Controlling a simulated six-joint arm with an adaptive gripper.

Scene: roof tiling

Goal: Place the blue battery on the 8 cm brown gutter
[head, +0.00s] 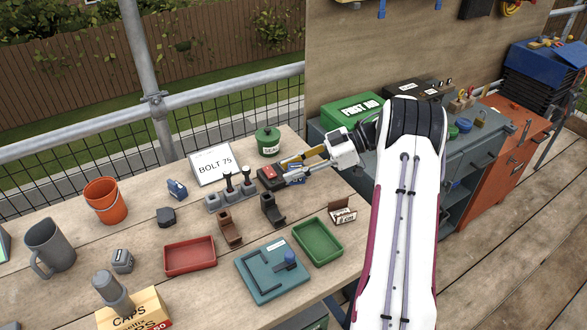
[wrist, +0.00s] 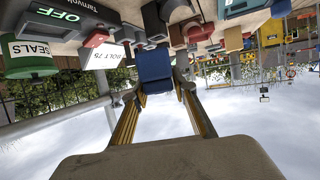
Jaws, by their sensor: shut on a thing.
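My gripper (head: 292,168) is over the back right of the wooden table. In the wrist view its fingers (wrist: 155,88) are shut on the blue battery (wrist: 155,66), a blue block between the fingertips. In the head view the blue battery (head: 298,181) shows partly below the fingers. A brown gutter piece (head: 229,231) stands on the table, left of and nearer than the gripper. A darker gutter-like piece (head: 271,211) stands right of it. I cannot read a size on either one.
A red block (head: 269,175) and a grey stand with upright pegs (head: 229,195) are close to the gripper. Red tray (head: 190,257), green tray (head: 318,243) and teal board (head: 262,283) lie in front. A BOLT 75 sign (head: 212,164) and green tin (head: 268,141) stand behind.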

